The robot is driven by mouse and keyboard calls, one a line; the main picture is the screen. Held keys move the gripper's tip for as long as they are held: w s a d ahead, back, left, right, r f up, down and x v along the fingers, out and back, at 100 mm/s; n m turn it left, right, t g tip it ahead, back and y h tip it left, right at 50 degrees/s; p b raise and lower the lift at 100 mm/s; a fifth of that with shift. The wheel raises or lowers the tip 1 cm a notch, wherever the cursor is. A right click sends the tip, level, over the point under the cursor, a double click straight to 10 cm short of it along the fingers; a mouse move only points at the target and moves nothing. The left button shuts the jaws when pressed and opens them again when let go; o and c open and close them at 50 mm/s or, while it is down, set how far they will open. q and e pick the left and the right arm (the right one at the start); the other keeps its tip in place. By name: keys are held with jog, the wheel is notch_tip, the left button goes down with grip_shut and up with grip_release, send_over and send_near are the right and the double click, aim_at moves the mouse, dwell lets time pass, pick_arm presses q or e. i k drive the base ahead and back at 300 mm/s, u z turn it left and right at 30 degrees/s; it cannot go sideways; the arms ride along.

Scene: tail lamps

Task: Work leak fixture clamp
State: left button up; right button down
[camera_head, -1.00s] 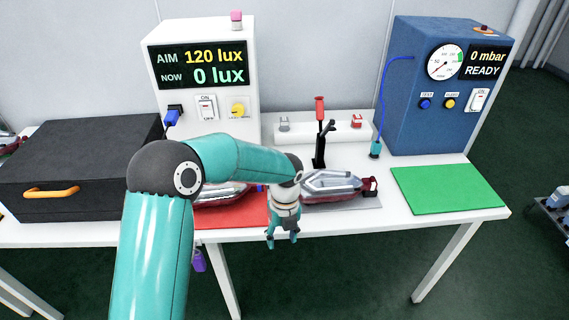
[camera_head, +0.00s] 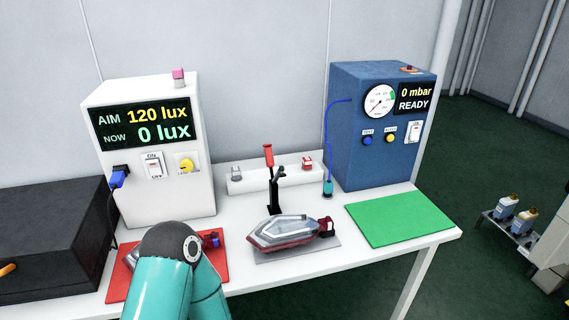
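The leak fixture clamp (camera_head: 275,182) stands on the white table with its red handle pointing up, just behind a tail lamp (camera_head: 283,232). That lamp lies on a grey plate (camera_head: 325,246), with a dark red connector (camera_head: 325,227) at its right end. The blue leak tester (camera_head: 375,120) behind it reads 0 mbar and READY. Its blue hose ends in a teal plug (camera_head: 328,188) beside the white rack. An arm of mine, teal, covers part of the red mat at the bottom. Neither gripper shows in the view.
A green mat (camera_head: 400,219) lies empty at the right. The white light tester (camera_head: 150,205) reads AIM 120 lux, NOW 0 lux. A red mat (camera_head: 216,268) lies in front of it, with another lamp partly hidden by my arm. A black case (camera_head: 50,230) stands left.

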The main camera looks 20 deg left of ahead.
aim_at(269, 162)
jog(key=u, duration=1.25)
jog(key=i, duration=0.1)
jog(key=z, duration=2.45)
jog(key=k, duration=1.65)
jog(key=u, duration=0.8)
jog(key=i, duration=1)
jog(key=z, duration=0.1)
